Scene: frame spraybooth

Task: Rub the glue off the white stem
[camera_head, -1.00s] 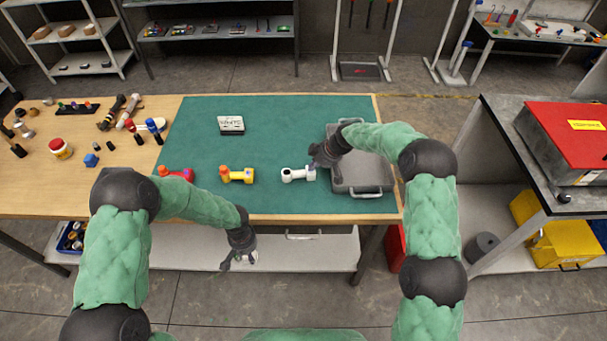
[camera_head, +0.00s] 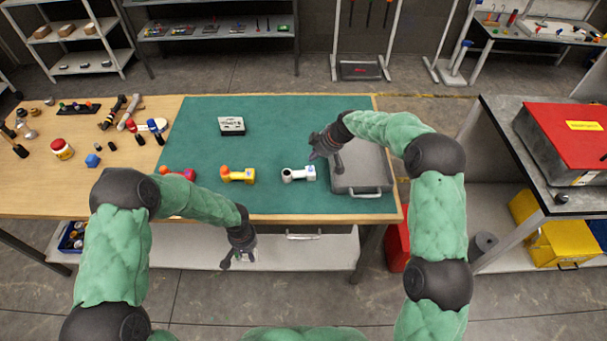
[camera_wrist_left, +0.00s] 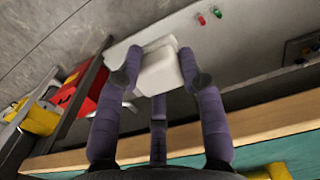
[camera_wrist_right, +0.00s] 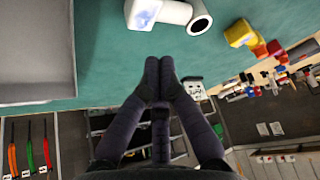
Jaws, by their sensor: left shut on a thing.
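The white stem (camera_head: 298,174) lies on the green mat, with a dark round opening at its left end. The right wrist view shows the stem (camera_wrist_right: 172,11) at the top, with a bluish patch on its block-like end. My right gripper (camera_head: 316,151) is just behind the stem and apart from it. Its fingers (camera_wrist_right: 158,68) are together, with nothing visible between them. My left gripper (camera_head: 237,262) is in front of the table edge, shut on a white block-like piece (camera_wrist_left: 160,72). The fingers hide parts of that piece.
A yellow stem (camera_head: 238,175) and a red one (camera_head: 178,173) lie left of the white stem. A grey tray (camera_head: 362,190) lies to its right. A small white-and-black box (camera_head: 231,125) stands behind. The mat's middle is clear.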

